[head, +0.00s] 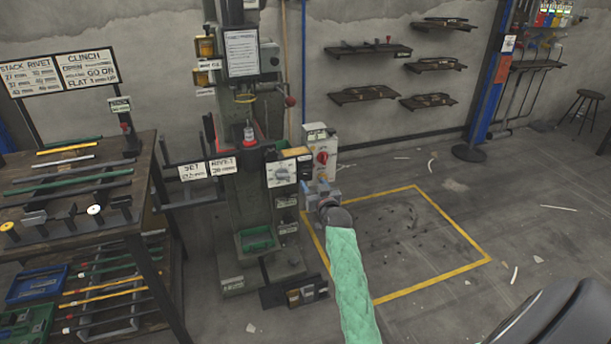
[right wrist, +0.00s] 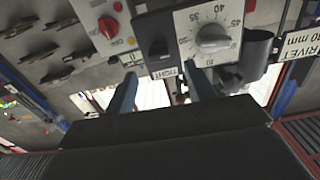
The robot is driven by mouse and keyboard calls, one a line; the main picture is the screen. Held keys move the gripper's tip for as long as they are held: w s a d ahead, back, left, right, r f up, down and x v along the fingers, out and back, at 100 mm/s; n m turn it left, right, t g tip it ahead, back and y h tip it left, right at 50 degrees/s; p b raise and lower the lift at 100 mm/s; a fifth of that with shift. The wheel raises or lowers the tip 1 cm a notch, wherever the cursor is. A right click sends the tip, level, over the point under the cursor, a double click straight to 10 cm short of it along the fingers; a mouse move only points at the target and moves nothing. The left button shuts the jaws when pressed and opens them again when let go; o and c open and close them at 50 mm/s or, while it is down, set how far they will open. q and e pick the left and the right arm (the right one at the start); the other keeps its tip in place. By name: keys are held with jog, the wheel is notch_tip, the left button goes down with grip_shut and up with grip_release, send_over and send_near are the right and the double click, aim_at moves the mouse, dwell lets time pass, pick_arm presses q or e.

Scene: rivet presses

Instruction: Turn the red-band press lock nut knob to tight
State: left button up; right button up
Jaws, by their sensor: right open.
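The press with the red band (head: 259,133) stands left of centre in the head view. Its white dial plate (head: 281,174) carries a pale round knob. In the right wrist view the picture is upside down; the dial (right wrist: 212,38) shows there, with a black lock nut knob (right wrist: 158,48) beside it. A TIGHT label (right wrist: 165,73) sits by the black knob. Its exact setting is not clear. My right gripper (head: 322,192) is open and empty in front of the press. In the wrist view its fingers (right wrist: 160,75) are spread, with the black knob between and beyond them.
A grey box with a red switch (head: 322,158) stands right beside the dial; it also shows in the wrist view (right wrist: 108,27). A SET and RIVET sign (head: 222,166) juts out left. A rack table (head: 150,190) stands left. The yellow-marked floor (head: 420,240) is mostly clear.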

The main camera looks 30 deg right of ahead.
aim_at(308, 173)
pick_arm(q)
jog(key=shift+s+r, duration=0.2)
jog(key=shift+r, duration=1.1)
pick_arm(e)
jog(key=shift+x, duration=3.2)
jog(key=c, duration=1)
